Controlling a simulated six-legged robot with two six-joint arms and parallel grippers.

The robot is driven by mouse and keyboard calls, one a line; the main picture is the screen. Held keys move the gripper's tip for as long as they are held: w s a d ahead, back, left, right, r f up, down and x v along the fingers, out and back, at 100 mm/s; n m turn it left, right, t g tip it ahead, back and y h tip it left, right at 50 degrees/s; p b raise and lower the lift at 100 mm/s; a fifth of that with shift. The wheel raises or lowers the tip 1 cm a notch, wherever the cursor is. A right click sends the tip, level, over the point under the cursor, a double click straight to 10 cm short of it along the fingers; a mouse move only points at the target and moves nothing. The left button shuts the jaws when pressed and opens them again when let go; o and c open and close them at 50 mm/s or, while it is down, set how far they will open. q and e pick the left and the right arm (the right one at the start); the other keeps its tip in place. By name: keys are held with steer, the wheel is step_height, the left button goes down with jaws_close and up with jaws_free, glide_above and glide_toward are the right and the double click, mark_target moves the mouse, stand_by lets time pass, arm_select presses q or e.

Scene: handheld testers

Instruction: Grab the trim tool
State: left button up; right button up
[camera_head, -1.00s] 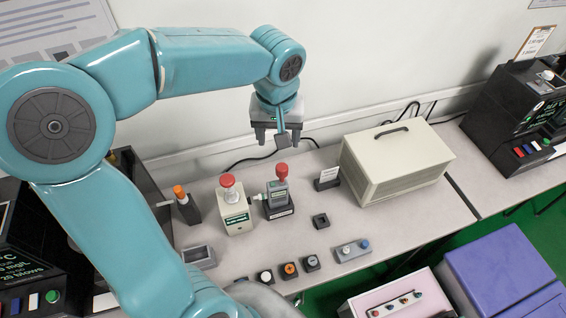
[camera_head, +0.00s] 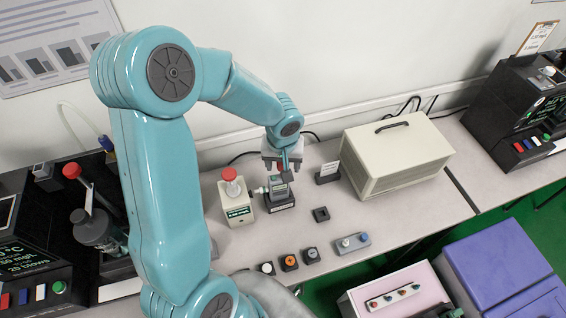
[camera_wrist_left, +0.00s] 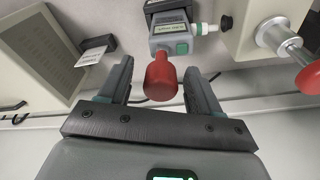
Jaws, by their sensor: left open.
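A grey handheld unit with a red knob stands upright in a black dock on the bench; its grey body (camera_head: 278,187) shows in the head view. In the left wrist view its red knob (camera_wrist_left: 160,78) and grey-green body (camera_wrist_left: 170,35) show. No label tells me whether this is the trim tool. My left gripper (camera_head: 283,168) is open just above the unit. In the left wrist view its fingers (camera_wrist_left: 159,70) stand apart on either side of the red knob, with gaps showing. My right gripper is not in view.
A beige box with a red knob (camera_head: 236,203) stands close left of the unit. A small card holder (camera_head: 327,175) and a large cream case (camera_head: 396,152) are to the right. Several small buttons and a black socket (camera_head: 321,214) lie in front, with bare bench between.

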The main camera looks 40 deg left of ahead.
arm_select(q)
steer(key=shift+f, duration=0.35)
steer(key=shift+r, duration=0.1)
jaws_close()
